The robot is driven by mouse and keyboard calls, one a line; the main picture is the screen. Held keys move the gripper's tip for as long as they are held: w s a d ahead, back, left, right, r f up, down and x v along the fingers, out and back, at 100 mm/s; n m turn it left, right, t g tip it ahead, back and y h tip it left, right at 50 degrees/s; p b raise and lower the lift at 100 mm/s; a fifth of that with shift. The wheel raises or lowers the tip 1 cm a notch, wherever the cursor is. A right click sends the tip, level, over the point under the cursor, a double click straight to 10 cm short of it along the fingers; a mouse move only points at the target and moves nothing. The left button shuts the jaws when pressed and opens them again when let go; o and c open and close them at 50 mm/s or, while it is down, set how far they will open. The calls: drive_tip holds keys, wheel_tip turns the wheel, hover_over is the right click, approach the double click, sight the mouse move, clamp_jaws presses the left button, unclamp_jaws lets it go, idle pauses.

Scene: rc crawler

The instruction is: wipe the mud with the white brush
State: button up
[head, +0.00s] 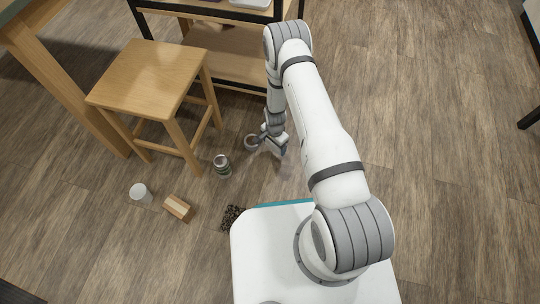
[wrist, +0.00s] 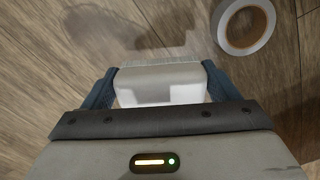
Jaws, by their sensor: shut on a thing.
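My gripper (head: 274,146) is low over the floor, right of the stool. In the wrist view its two dark fingers (wrist: 160,92) are shut on the white brush (wrist: 158,78), one on each side. The brush's pale bristle edge points away from the gripper. I cannot tell whether the bristles touch the floor. A faint, blurred brownish patch (wrist: 105,28) lies on the floor ahead of the brush; I cannot tell whether it is mud or shadow. In the head view a dark, grainy clump (head: 232,217) lies at the left edge of my base.
A tape roll (head: 251,142) lies close left of my gripper; it also shows in the wrist view (wrist: 221,27). A can (head: 222,165), a white cup (head: 141,193) and a wooden block (head: 178,208) stand left. A wooden stool (head: 150,75) and shelf (head: 235,65) are behind. Floor at right is clear.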

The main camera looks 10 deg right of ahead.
drive_tip(key=shift+r+p, duration=0.7)
drive_tip(key=shift+r, duration=0.8)
